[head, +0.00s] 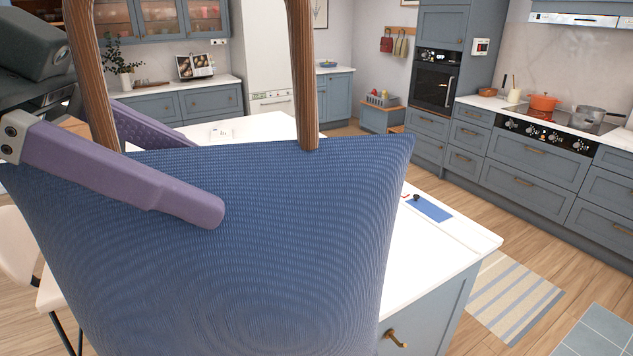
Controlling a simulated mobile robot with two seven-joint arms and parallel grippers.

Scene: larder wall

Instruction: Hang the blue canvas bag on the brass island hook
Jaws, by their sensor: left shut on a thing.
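The blue canvas bag (290,240) hangs large and close at the left and centre of the head view. Its two brown handle straps (300,75) rise past the top of the picture. My left gripper (203,180) is shut on the bag's upper edge, with one purple finger in front of the cloth and the other behind it. The brass island hook (396,339) is on the blue-grey side of the island, low and just right of the bag. The bag is beside the hook in the picture; their distance in depth is hard to tell. My right gripper is out of view.
The white island top (440,255) runs behind the bag, with a blue mat (429,208) on it. A pale stool (18,255) stands at the left. A striped rug (508,297) lies on open floor to the right. Counters with an orange pot (543,103) line the back right.

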